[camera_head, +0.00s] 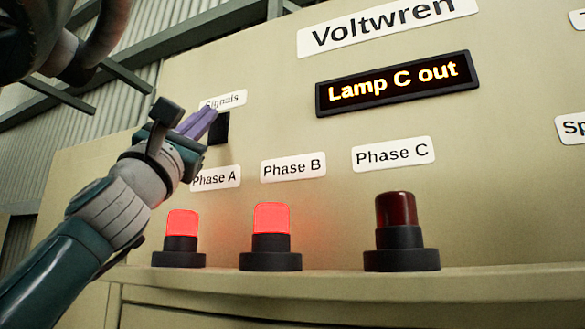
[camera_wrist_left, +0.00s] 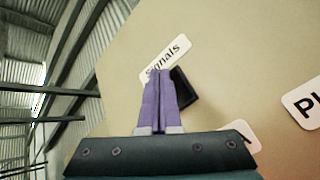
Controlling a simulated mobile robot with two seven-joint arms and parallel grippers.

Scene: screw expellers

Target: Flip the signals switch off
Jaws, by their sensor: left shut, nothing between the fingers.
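The signals switch (camera_head: 219,128) is a small black block on the beige panel, under a white label reading "Signals" (camera_head: 223,101). My left gripper (camera_head: 212,112) is shut and empty, its purple fingertips in front of the switch's upper left part. In the left wrist view the switch (camera_wrist_left: 184,89) shows just right of the shut fingers (camera_wrist_left: 160,76), partly hidden by them, and the label (camera_wrist_left: 166,58) is just beyond the tips. I cannot tell whether the fingers touch the switch, nor which way it is set. My right gripper is not in view.
Phase A (camera_head: 182,224) and Phase B (camera_head: 271,219) lamps glow red; the Phase C lamp (camera_head: 396,210) is dark. They stand on a ledge below the switch. A display (camera_head: 396,83) reads "Lamp C out" under the "Voltwren" sign (camera_head: 385,25). The panel right of the switch is flat.

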